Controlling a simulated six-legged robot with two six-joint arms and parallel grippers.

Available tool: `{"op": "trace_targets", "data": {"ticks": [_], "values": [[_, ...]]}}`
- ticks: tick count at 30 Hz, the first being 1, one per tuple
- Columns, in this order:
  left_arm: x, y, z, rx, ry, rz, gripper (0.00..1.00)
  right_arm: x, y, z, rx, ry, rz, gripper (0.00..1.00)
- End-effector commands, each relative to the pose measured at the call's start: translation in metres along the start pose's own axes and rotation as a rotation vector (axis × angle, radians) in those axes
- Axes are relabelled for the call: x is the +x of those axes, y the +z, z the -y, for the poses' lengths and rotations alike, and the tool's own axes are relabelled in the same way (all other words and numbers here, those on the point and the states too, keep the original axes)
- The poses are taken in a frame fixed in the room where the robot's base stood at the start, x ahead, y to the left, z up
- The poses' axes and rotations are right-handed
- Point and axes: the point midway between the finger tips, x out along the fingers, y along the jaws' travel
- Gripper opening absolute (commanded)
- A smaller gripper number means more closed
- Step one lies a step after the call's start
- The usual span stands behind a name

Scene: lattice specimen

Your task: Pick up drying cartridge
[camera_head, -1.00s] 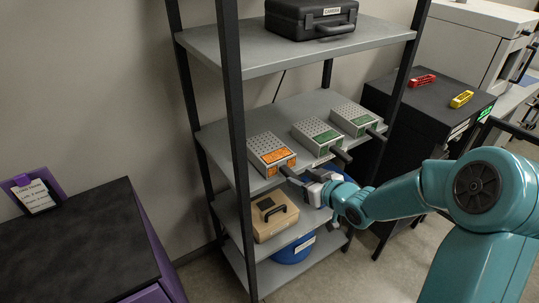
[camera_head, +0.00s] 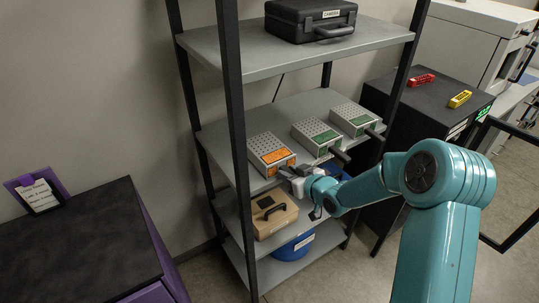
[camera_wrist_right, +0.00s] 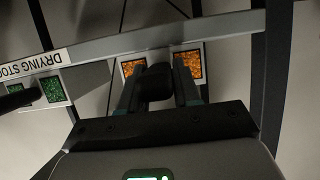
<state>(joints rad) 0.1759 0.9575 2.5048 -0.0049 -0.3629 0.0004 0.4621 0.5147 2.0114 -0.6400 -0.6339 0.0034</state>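Several-holed grey drying cartridges stand in a row on the middle shelf. The left one (camera_head: 268,146) has orange windows and a dark handle facing front. The middle one (camera_head: 317,133) and the right one (camera_head: 352,117) have green windows. My right gripper (camera_head: 287,175) is at the front of the orange cartridge. In the right wrist view, the fingers of my right gripper (camera_wrist_right: 157,90) stand on either side of the black handle (camera_wrist_right: 155,83), with orange windows (camera_wrist_right: 188,66) behind. They look spread, with contact not clear. My left gripper is not in view.
The grey shelf rack (camera_head: 285,112) has a dark post near the gripper. A tan case (camera_head: 272,216) and a blue container (camera_head: 293,247) sit on shelves below. A black case (camera_head: 310,18) is above. A "DRYING STO..." label (camera_wrist_right: 35,63) marks the shelf edge.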

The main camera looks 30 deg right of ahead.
Motion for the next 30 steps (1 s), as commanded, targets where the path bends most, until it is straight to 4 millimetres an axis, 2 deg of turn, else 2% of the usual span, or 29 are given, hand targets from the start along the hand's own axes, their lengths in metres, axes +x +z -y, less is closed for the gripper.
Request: {"op": "trace_targets", "data": {"ticks": [9,14,17,22,27,30], "values": [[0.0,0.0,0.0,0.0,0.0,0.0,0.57,-0.001,-0.003,0.0,-0.001,0.001,-0.003,0.0],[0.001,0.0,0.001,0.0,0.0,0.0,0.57,-0.006,-0.015,-0.001,-0.004,0.001,-0.007,0.0],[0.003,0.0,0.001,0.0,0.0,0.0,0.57,-0.013,-0.034,-0.001,-0.004,0.002,-0.009,0.0],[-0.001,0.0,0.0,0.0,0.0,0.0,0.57,-0.035,-0.086,0.0,-0.007,0.002,-0.013,0.0],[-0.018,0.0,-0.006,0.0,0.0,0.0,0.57,-0.056,-0.136,0.0,-0.005,0.001,-0.007,0.0],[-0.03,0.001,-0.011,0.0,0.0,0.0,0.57,-0.066,-0.159,0.0,-0.003,0.001,-0.005,0.0]]}}
